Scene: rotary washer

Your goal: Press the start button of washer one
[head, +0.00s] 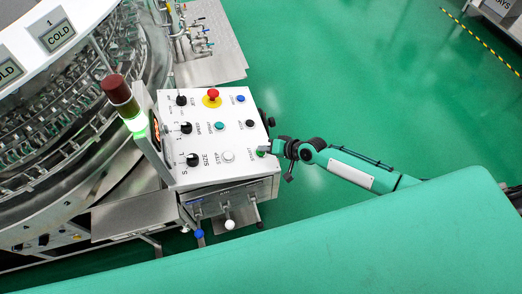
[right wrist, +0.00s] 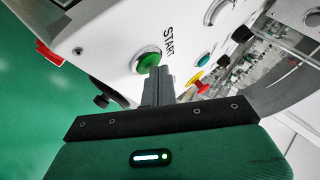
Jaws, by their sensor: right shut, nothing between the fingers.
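The washer's white control panel (head: 215,135) stands left of centre in the head view. Its green start button (right wrist: 147,60) shows in the right wrist view, with the word START beside it. In the head view the start button (head: 261,154) is partly hidden by my right gripper (head: 268,150), at the panel's lower right corner. That gripper is shut and empty. In the right wrist view its fingertips (right wrist: 156,72) are right at the button's edge; whether they touch it I cannot tell. My left gripper is not in view.
A red emergency knob (head: 213,95) on a yellow disc, black dials and other buttons sit on the same panel. A red and green signal lamp (head: 120,95) rises at the panel's left. The round washer (head: 70,110) fills the left. Green floor (head: 340,70) is clear at right.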

